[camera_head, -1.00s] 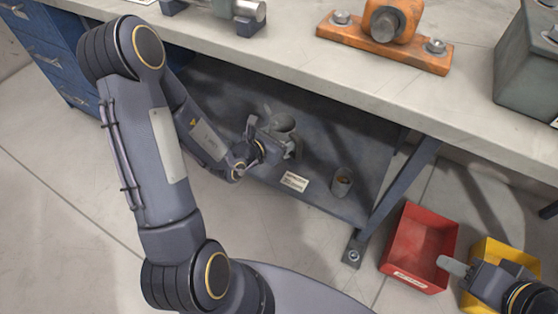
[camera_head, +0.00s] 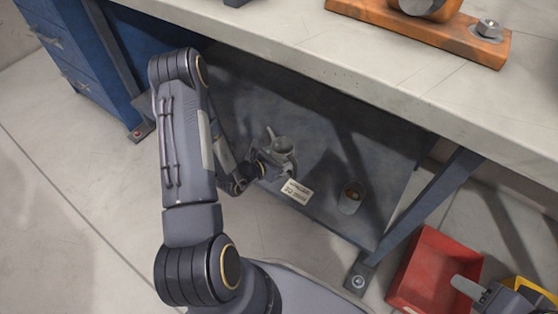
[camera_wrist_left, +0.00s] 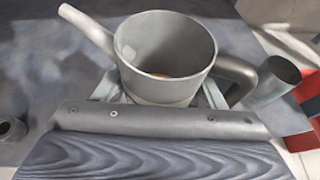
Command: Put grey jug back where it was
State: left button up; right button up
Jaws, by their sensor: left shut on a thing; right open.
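The grey jug (camera_head: 283,146) is over the lower shelf (camera_head: 325,128) under the workbench, behind a white label. My left gripper (camera_head: 264,164) is shut on the jug from the near left side. In the left wrist view the jug (camera_wrist_left: 165,75) is upright between the fingers, its spout to the upper left and its handle to the right. Its base is hidden, so I cannot tell whether it touches the shelf. My right gripper (camera_head: 468,288) shows partly at the lower right, open, by the bins.
A small grey cup (camera_head: 351,199) stands on the shelf right of the label (camera_head: 296,191); it also shows in the left wrist view (camera_wrist_left: 277,80). A red bin (camera_head: 432,268) and a yellow bin (camera_head: 540,293) are at the right. The benchtop edge (camera_head: 330,75) overhangs the shelf.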

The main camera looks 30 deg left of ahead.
pick_arm(q)
jog(key=w+a+f+b, duration=0.1)
jog(key=f+b, duration=0.1)
jog(key=f, duration=0.1)
jog(key=w+a+f+b, duration=0.1)
jog(key=w+f+b, duration=0.1)
jog(key=f, duration=0.1)
jog(key=w+a+f+b, duration=0.1)
jog(key=f+b, duration=0.1)
jog(key=f, duration=0.1)
jog(key=shift+w+a+f+b, duration=0.3)
jog(key=shift+w+a, duration=0.05)
jog(key=shift+r, duration=0.1)
jog(key=o, duration=1.3)
jog(key=shift+c, duration=0.2)
